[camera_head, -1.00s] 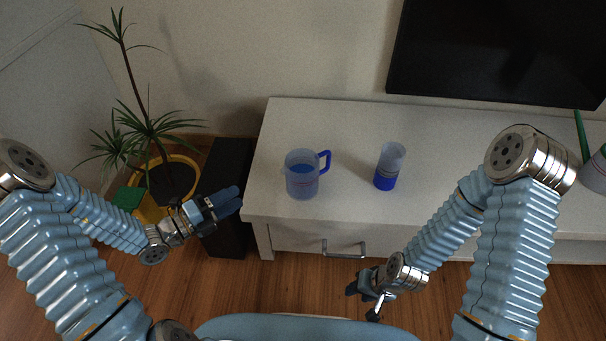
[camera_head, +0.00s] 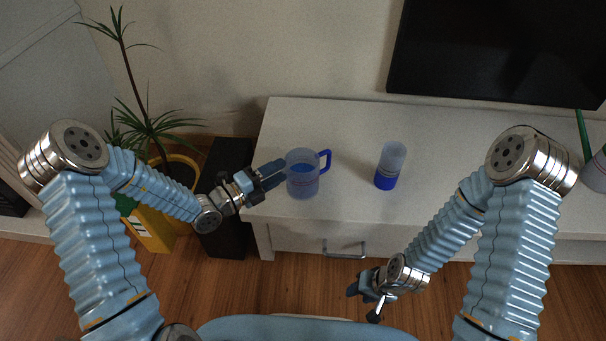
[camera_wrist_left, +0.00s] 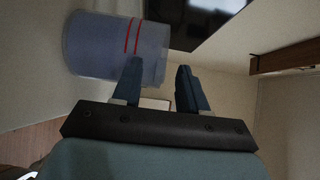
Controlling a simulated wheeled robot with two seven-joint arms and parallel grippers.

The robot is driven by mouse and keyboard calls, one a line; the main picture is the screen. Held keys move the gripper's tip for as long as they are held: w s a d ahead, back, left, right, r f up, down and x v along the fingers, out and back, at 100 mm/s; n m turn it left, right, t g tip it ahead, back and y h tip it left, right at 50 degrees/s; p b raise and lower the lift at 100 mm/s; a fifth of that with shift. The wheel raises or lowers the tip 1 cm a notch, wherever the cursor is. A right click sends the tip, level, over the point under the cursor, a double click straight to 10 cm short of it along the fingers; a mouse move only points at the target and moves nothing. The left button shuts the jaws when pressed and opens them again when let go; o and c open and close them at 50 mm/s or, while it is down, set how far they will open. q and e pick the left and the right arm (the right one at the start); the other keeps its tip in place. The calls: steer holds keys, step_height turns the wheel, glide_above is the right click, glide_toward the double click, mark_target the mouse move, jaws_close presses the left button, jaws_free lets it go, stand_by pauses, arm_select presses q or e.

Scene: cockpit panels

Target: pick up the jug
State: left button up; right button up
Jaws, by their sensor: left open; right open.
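The jug (camera_head: 304,176) is translucent with blue inside and a blue handle (camera_head: 325,161) on its right side. It stands upright on the white cabinet near its left end. My left gripper (camera_head: 276,174) is open and empty just left of the jug. In the left wrist view the jug (camera_wrist_left: 100,45) shows red lines on its side and lies mostly to the left of the gripper's fingers (camera_wrist_left: 160,88). One finger overlaps the jug there; I cannot tell if they touch. My right gripper (camera_head: 364,296) is open, low in front of the cabinet and far from the jug.
A blue-bottomed cup (camera_head: 390,166) stands right of the jug on the white cabinet (camera_head: 345,120). A black screen (camera_head: 500,50) is behind. A dark box (camera_head: 229,165) and a potted plant (camera_head: 150,130) are at the left. A drawer handle (camera_head: 344,248) juts from the front.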

arm_select(q)
steer(key=shift+c, duration=0.3)
jaws_close()
stand_by(1.1)
